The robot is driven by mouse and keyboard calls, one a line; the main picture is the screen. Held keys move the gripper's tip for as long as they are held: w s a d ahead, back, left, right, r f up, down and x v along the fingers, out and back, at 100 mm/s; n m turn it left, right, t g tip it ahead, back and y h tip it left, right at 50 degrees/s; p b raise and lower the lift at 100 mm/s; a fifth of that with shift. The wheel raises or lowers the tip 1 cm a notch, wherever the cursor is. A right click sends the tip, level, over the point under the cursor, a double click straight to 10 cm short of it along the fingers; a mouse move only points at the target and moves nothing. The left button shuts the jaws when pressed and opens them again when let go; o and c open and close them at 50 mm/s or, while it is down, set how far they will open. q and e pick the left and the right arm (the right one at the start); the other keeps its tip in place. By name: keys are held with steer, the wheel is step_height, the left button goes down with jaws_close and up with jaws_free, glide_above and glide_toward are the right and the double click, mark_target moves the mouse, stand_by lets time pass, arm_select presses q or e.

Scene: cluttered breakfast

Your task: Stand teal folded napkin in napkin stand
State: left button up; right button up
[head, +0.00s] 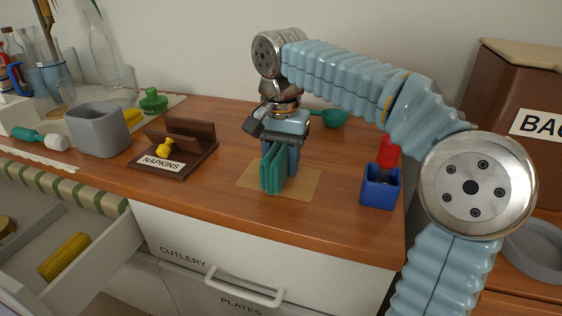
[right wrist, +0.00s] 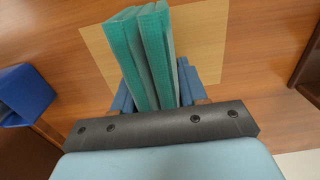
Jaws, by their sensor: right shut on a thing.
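The teal folded napkin (head: 272,168) stands upright over a tan square on the counter. It also shows in the right wrist view (right wrist: 146,52), its folds pointing away from the camera. My right gripper (head: 281,150) comes down from above and is shut on the napkin, with a blue finger on each side. I cannot tell whether the napkin's lower edge touches the counter. The brown napkin stand (head: 190,133), labelled NAPKINS, is to the left of the gripper. A small yellow object (head: 164,148) sits at the stand's front, by the label. My left gripper is not in view.
A blue square holder (head: 380,187) with a red-topped item stands right of the napkin. A teal scoop or cup (head: 334,118) lies behind. A grey pot (head: 98,130) and green object (head: 153,100) are left of the stand. Wood between stand and tan square (head: 300,190) is clear.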

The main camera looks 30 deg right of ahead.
steer(key=shift+f, duration=0.1)
steer(key=o, duration=1.1)
steer(key=shift+c, duration=0.2)
